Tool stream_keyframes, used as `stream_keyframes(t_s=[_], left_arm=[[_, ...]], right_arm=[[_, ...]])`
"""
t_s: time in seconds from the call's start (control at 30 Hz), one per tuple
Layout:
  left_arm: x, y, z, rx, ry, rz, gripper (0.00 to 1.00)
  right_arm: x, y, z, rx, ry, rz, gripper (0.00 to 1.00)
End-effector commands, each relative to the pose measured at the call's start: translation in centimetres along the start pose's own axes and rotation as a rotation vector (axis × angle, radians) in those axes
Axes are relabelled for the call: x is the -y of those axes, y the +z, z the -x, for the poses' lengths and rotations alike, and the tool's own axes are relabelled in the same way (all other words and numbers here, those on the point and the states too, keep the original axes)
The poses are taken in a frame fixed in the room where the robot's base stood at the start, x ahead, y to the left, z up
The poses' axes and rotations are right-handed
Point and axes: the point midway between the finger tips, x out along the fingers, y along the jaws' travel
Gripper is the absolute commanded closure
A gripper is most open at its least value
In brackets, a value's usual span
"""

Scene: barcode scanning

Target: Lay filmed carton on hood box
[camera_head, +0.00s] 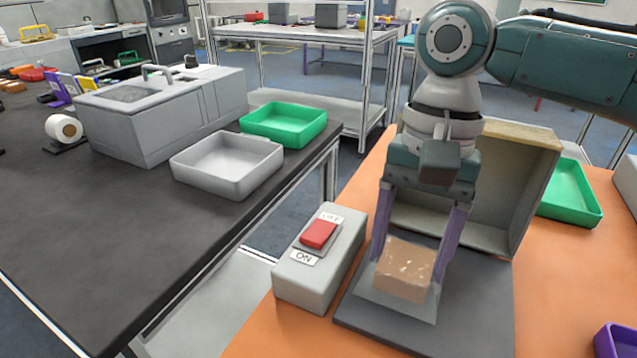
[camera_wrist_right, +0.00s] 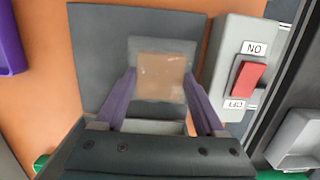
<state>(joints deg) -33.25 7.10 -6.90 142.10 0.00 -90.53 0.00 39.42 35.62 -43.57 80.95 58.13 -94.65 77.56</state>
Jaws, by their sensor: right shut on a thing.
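The filmed carton (camera_head: 405,270) is a small brown block with a pale, see-through grey film around its lower part. My right gripper (camera_head: 407,275) points down with its two purple fingers on either side of the carton, shut on it. In the right wrist view the carton (camera_wrist_right: 161,77) sits between the fingertips. It is over the front part of a dark grey plate (camera_head: 465,325); whether it touches the plate I cannot tell. The hood box (camera_head: 478,235), grey inside with a wooden top edge, stands open towards me behind the gripper, partly hidden by it. My left gripper is out of view.
A grey switch box (camera_head: 300,285) with a red rocker stands close left of the plate. A green tray (camera_head: 570,195) is right of the hood box, and a purple bin (camera_head: 615,340) is at the lower right. Orange table (camera_head: 555,290) is bare between them.

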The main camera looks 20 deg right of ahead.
Motion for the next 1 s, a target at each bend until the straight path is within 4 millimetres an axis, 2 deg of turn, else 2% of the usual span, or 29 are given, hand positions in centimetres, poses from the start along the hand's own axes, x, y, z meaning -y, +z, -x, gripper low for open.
stream_keyframes(t_s=[0.23, 0.27, 0.5, 0.8, 0.87, 1.0], left_arm=[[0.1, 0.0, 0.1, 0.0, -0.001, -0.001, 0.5], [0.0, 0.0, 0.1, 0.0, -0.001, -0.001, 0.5], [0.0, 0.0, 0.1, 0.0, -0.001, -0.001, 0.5], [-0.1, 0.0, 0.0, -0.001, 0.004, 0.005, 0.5], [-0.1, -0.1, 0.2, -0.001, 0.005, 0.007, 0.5], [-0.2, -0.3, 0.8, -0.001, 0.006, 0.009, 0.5]], right_arm=[[0.0, 0.0, -0.1, 0.001, 0.0, 0.001, 0.89], [0.0, 0.0, -0.2, 0.001, 0.001, 0.001, 0.27], [0.0, 0.0, -0.1, 0.0, 0.0, 0.001, 0.0], [0.0, 0.0, 0.2, -0.001, -0.001, 0.0, 0.0], [0.0, 0.0, 0.9, -0.001, -0.001, 0.0, 0.0], [0.1, 0.0, 3.5, -0.003, -0.003, 0.001, 0.0]])
